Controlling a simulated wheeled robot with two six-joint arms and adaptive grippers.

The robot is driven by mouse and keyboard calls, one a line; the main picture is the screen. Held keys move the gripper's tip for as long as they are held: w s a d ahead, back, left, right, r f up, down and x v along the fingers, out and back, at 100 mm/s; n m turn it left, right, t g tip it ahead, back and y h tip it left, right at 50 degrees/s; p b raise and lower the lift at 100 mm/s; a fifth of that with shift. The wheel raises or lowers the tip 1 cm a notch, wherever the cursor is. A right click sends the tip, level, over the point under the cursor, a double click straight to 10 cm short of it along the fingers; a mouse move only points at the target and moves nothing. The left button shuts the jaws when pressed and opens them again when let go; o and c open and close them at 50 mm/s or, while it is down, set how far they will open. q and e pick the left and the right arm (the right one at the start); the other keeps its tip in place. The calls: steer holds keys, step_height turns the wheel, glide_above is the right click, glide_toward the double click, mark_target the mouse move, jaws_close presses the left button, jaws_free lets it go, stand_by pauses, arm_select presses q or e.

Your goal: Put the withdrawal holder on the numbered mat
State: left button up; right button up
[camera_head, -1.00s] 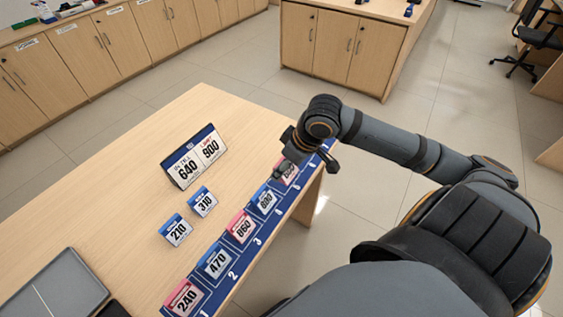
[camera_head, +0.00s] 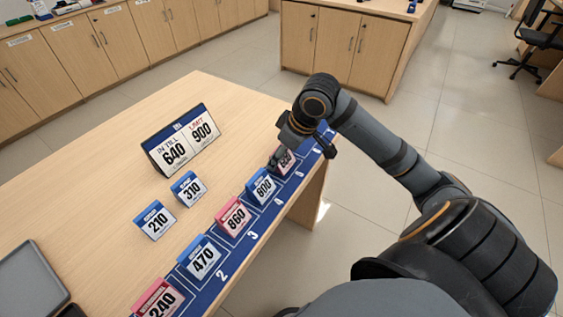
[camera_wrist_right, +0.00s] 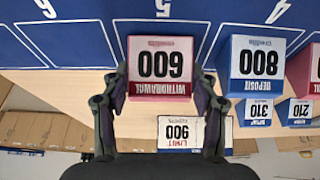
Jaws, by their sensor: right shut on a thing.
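My right gripper (camera_wrist_right: 160,100) is shut on a pink withdrawal holder (camera_wrist_right: 160,65) that reads 600, upside down in the right wrist view. In the head view, my right gripper (camera_head: 285,160) partly hides this holder (camera_head: 288,158). The holder is upright at slot 5 of the blue numbered mat (camera_head: 258,228); I cannot tell whether its base touches the mat. Beside it stands the blue 800 deposit holder (camera_head: 263,187) at slot 4. My left gripper is not in view.
The pink 860 holder (camera_head: 233,216), blue 470 holder (camera_head: 201,258) and pink 240 holder (camera_head: 158,298) line the mat. Blue 310 (camera_head: 188,189) and 210 (camera_head: 155,221) holders and the till sign (camera_head: 183,143) stand on the counter. Slot 6 (camera_wrist_right: 65,42) looks empty.

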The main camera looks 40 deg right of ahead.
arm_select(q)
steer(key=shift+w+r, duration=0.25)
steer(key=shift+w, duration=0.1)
arm_select(e)
steer(key=shift+f, duration=0.2)
steer(key=o, duration=1.1)
steer(key=shift+o, duration=0.2)
